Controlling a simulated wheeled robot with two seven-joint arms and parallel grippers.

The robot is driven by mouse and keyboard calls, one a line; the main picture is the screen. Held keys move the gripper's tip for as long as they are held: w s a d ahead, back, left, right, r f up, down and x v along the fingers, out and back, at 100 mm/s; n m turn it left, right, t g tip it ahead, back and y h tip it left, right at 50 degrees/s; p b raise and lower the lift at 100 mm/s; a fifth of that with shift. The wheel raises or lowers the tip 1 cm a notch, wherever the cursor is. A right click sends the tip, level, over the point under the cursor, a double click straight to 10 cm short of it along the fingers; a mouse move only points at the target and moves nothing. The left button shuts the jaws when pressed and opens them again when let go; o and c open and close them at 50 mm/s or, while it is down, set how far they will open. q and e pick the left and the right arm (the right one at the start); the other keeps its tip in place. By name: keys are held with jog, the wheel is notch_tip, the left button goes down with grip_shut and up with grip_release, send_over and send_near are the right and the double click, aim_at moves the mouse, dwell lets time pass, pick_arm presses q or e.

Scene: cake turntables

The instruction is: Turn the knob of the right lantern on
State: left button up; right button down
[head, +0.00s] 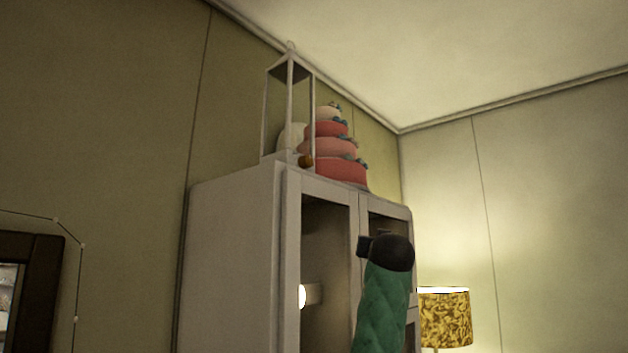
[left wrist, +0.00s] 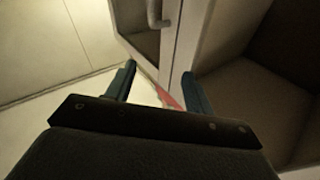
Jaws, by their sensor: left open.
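One lantern (head: 265,115) with a pale frame and a ring on top stands upright on the cabinet top in the head view. No second lantern is in view. My left gripper (left wrist: 158,82) shows in the left wrist view, its two teal fingers apart. I see nothing held between them; a small red patch shows behind, near the right finger. The lantern and its knob are not recognisable in that view. My right gripper is not identifiable in either view.
A tiered red, pink and white cake (head: 340,170) stands right beside the lantern. The tall pale cabinet (head: 235,250) has glazed doors; a door handle (left wrist: 155,14) shows in the left wrist view. A yellow patterned lamp (head: 444,317) stands at right.

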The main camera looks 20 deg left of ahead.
pick_arm(q)
jog(key=s+a+r+n+y+p, duration=0.1)
jog(key=s+r+n+y, duration=0.15)
jog(key=r, duration=0.55)
jog(key=s+a+r+n+y, duration=0.15)
jog(key=s+r+y, duration=0.25)
jog(key=r, duration=0.5)
jog(key=s+a+n+g+y, duration=0.1)
jog(key=n+g+y, duration=0.2)
jog(key=n+g, duration=0.1)
jog(key=s+a+n+g+y, duration=0.1)
jog(key=a+n+g+y, duration=0.1)
jog(key=n+g+y, duration=0.1)
jog(key=s+a+r+n+g+y, duration=0.1)
jog(key=n+g+y, duration=0.2)
jog(key=n+g, duration=0.1)
jog(key=shift+s+a+n+g+y, duration=0.25)
jog(key=shift+n+g, duration=0.05)
jog(key=shift+g, duration=0.2)
pick_arm(e)
jog(key=s+d+f+t, duration=0.1)
jog(key=s+d+f, duration=0.1)
jog(key=s+f, duration=0.6)
jog(key=s+d+f+t, duration=0.1)
jog(key=s+d+f, duration=0.2)
jog(key=s+f, duration=0.4)
jog(key=s, duration=0.4)
jog(key=shift+f, duration=0.4)
